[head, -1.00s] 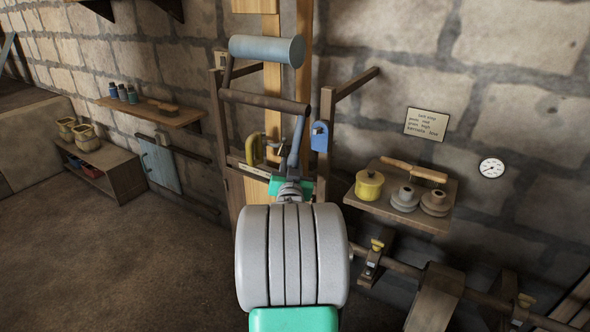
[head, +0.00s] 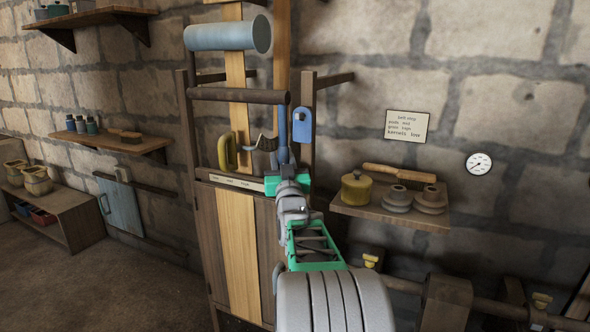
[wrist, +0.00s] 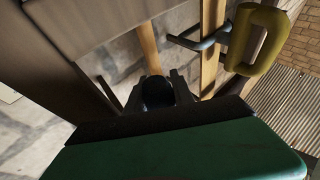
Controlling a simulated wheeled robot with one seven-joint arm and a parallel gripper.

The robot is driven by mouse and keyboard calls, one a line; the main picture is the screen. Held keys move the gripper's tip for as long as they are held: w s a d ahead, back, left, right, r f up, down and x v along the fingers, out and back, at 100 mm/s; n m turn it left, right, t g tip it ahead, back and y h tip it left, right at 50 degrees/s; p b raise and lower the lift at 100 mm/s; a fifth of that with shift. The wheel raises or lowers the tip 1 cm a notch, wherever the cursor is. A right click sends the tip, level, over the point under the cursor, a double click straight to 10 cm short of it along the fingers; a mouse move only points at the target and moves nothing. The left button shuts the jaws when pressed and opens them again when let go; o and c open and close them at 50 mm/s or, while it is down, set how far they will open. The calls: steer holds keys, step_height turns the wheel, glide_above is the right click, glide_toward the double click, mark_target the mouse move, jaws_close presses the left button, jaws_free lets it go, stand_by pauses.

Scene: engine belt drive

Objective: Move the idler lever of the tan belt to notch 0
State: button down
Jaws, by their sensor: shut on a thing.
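A wooden frame stands against the wall, with light tan vertical strips (head: 238,240) running down it; I cannot tell for sure which is the tan belt. A slim blue-grey lever (head: 283,127) stands nearly upright at the frame's right side. A curved, comb-like piece (head: 266,143) is just left of it; its notch marks are too small to read. My gripper (head: 286,170) is at the lever's lower end. In the wrist view my gripper (wrist: 158,88) is shut on a dark round knob (wrist: 157,92), apparently the lever's end. My green-and-grey arm hides part of the frame.
A yellow handle (head: 228,151) is left of the lever, and a blue tag-like piece (head: 303,123) is close on its right. A blue-grey roller (head: 225,36) and a dark bar (head: 235,95) cross above. A shelf (head: 390,217) with a yellow pot (head: 356,190) is at the right.

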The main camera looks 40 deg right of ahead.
steer(key=c, duration=1.5)
jaws_free()
steer(key=shift+r, duration=0.15)
steer(key=o, duration=0.4)
steer(key=shift+w+d, duration=0.1)
steer(key=shift+d, duration=0.05)
